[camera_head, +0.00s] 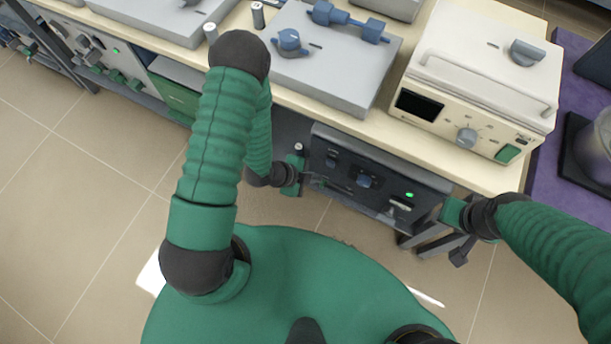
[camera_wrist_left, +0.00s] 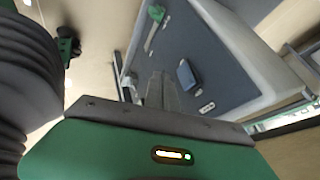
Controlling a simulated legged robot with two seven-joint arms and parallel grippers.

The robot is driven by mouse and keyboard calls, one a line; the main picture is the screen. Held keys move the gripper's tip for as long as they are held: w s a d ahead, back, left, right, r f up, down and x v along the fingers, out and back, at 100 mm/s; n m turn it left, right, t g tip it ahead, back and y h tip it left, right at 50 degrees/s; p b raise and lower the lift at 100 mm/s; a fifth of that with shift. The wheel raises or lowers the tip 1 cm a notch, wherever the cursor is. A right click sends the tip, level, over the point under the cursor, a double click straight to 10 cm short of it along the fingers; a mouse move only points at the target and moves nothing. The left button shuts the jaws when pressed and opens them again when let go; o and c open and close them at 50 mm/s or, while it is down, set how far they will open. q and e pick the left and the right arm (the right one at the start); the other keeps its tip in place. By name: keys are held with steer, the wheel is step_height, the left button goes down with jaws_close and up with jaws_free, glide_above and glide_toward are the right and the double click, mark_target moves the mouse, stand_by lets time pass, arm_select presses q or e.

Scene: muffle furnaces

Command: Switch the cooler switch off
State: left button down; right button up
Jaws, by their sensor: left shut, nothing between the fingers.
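The cooler appears to be the dark unit (camera_head: 380,178) under the table's front edge. Its front panel has a dark blue switch-like part (camera_head: 331,158) at the left, a round blue knob (camera_head: 366,181) in the middle and a lit green lamp (camera_head: 409,195) at the right. My left gripper (camera_head: 322,183) is shut and empty, close in front of the panel's left part. In the left wrist view its closed fingers (camera_wrist_left: 160,90) point toward the panel (camera_wrist_left: 205,50), beside a blue control (camera_wrist_left: 187,75). Contact cannot be told. My right gripper (camera_head: 440,214) is near the panel's right end; its fingers are unclear.
A cream furnace (camera_head: 480,75) with a knob and display stands on the table (camera_head: 385,132) above. A grey plate device (camera_head: 330,60) with blue fittings is left of it. The tiled floor (camera_head: 100,190) is clear at left.

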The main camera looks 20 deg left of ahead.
mark_target(332, 166)
arm_select(q)
steer(key=shift+w+d+f, duration=0.1)
steer(key=shift+w+d, duration=0.05)
steer(key=shift+w, duration=1)
steer(key=shift+w+d, duration=0.15)
steer(key=shift+w, duration=0.95)
steer(key=shift+w+r+p, duration=0.15)
steer(key=shift+r+p, duration=0.1)
steer(key=shift+p, duration=0.05)
steer(key=shift+w+r+p, duration=0.25)
steer(key=shift+r+p, duration=0.1)
steer(key=shift+p, duration=0.45)
steer(key=shift+f+g+b, duration=0.35)
steer(key=shift+f+g, duration=0.05)
steer(key=shift+f, duration=0.1)
steer(key=shift+r, duration=0.15)
